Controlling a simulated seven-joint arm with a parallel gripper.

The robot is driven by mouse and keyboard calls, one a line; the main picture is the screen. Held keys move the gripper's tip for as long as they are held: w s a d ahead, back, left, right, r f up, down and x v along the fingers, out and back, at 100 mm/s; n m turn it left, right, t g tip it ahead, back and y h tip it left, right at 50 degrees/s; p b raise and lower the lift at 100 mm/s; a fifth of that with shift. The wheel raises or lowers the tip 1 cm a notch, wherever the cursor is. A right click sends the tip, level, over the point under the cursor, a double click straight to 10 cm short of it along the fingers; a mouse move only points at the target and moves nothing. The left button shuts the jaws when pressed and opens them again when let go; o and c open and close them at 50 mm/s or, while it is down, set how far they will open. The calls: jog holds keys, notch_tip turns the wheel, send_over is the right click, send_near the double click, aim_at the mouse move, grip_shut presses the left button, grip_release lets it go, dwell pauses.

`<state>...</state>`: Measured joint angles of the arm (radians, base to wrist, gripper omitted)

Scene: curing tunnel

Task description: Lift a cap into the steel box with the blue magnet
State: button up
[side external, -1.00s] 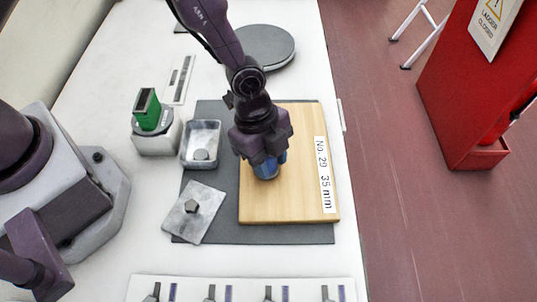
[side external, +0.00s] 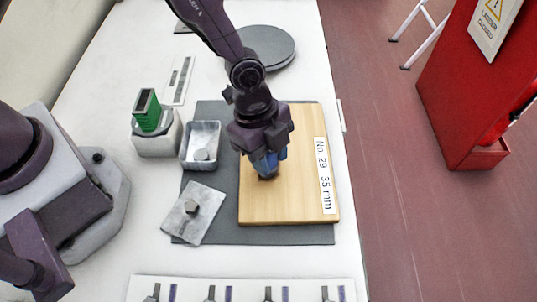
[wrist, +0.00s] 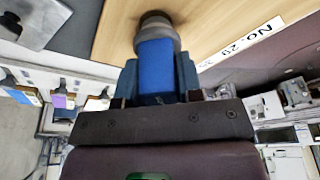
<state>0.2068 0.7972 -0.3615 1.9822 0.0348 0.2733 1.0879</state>
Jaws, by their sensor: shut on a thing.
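My gripper (side external: 270,157) is shut on the blue magnet (wrist: 155,66), over the left part of the wooden board (side external: 295,200). The magnet's grey round end points down at the board; in the wrist view a dark brown round patch shows just beyond it. I cannot tell whether this is a cap, a recess or shadow, or whether the magnet touches it. The open steel box (side external: 186,159) stands left of the board, with a small grey piece (side external: 201,155) inside. No other cap is clearly seen; my gripper hides the board beneath it.
A grey metal plate with a knob (side external: 208,223) lies in front of the box. A green block on a pale base (side external: 155,143) stands left of it. A dark round disc (side external: 268,46) lies behind. A dark mat (side external: 215,236) lies under the board.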

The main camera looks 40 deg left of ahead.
jog(key=shift+r, duration=1.7)
jog(key=a+r+n, duration=0.2)
jog(key=a, duration=1.3)
jog(key=shift+s+a+f+m, duration=0.15)
jog(key=shift+s+f+m, duration=0.3)
jog(key=shift+f, duration=0.65)
jog(key=shift+s+a+f+m, duration=0.1)
jog(key=shift+s+f+m, duration=0.1)
jog(key=shift+s+f, duration=0.65)
jog(key=shift+s+a+f+m, duration=0.15)
jog(key=shift+s+f+m, duration=0.2)
jog(key=shift+f, duration=0.95)
jog(key=shift+f, duration=0.4)
